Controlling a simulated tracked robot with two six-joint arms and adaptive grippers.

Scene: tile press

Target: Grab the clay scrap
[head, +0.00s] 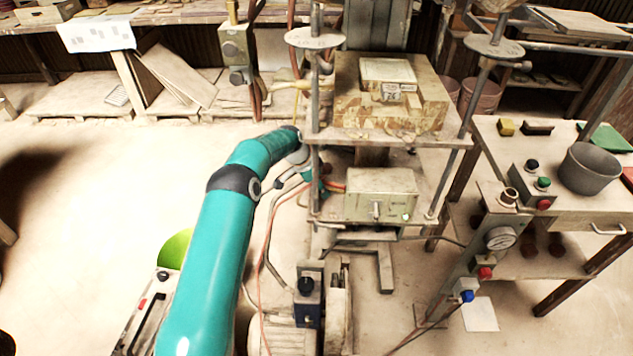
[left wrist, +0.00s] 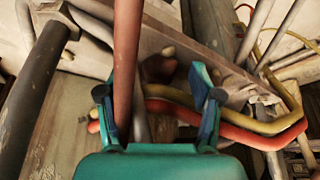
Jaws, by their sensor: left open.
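In the left wrist view a small brown lump (left wrist: 157,69), which looks like the clay scrap, lies beyond my fingertips, roughly between them. My left gripper (left wrist: 158,88) is open with nothing between its fingers. A reddish-brown rod or hose runs close in front, just inside the left finger. In the head view my left gripper (head: 306,172) is partly hidden behind the press post, at the left side of the press below its plate. I cannot make out the scrap in the head view. My right gripper is not in view.
Red and yellow hoses (left wrist: 250,130) pass behind the right finger. The press (head: 340,138) has metal posts and a control box (head: 380,196) close to my gripper. A side table (head: 560,200) with a grey pot (head: 590,168) stands at right. Open floor lies left.

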